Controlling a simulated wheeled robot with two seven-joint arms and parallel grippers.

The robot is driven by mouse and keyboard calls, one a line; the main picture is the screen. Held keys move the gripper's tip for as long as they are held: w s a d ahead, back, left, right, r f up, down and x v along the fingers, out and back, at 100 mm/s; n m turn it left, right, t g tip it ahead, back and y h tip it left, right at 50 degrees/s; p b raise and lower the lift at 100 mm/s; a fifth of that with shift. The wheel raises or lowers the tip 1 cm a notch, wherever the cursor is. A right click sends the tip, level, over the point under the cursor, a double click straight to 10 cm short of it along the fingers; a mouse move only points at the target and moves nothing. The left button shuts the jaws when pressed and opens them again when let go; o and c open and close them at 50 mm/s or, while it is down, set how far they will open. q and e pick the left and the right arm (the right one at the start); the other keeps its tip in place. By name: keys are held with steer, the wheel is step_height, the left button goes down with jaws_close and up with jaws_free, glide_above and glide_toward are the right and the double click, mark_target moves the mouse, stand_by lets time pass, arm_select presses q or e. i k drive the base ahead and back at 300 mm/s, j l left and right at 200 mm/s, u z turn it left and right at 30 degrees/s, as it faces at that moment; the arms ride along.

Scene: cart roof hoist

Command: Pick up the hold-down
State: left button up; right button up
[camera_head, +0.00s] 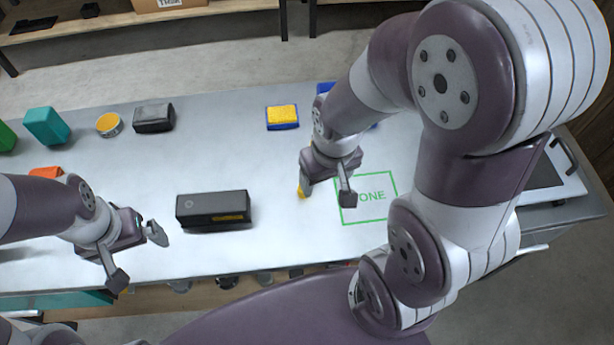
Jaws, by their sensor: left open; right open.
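I cannot tell for sure which thing is the hold-down. A small yellow piece (302,191) shows on the table just at the left finger of my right gripper (326,192), partly hidden by that finger. My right gripper is open and points down beside the green-outlined zone (369,222). A long black box (213,209) with a yellow mark lies between my two grippers. My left gripper (137,257) is open and empty near the table's front edge, left of the black box.
On the grey table (260,255) stand a teal block (46,125), an orange-yellow round tin (109,124), a dark case (153,118) and a blue tray with a yellow sponge-like block (282,117). An orange block (46,173) is near my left arm.

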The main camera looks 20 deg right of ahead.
mark_target(232, 206)
steer(key=k+j+z, duration=0.15)
steer(key=j, duration=0.25)
steer(key=j+z, duration=0.15)
steer(key=z, duration=0.3)
steer(key=j+z, duration=0.15)
steer(key=z, duration=0.35)
steer(key=j+z, duration=0.15)
steer(key=z, duration=0.3)
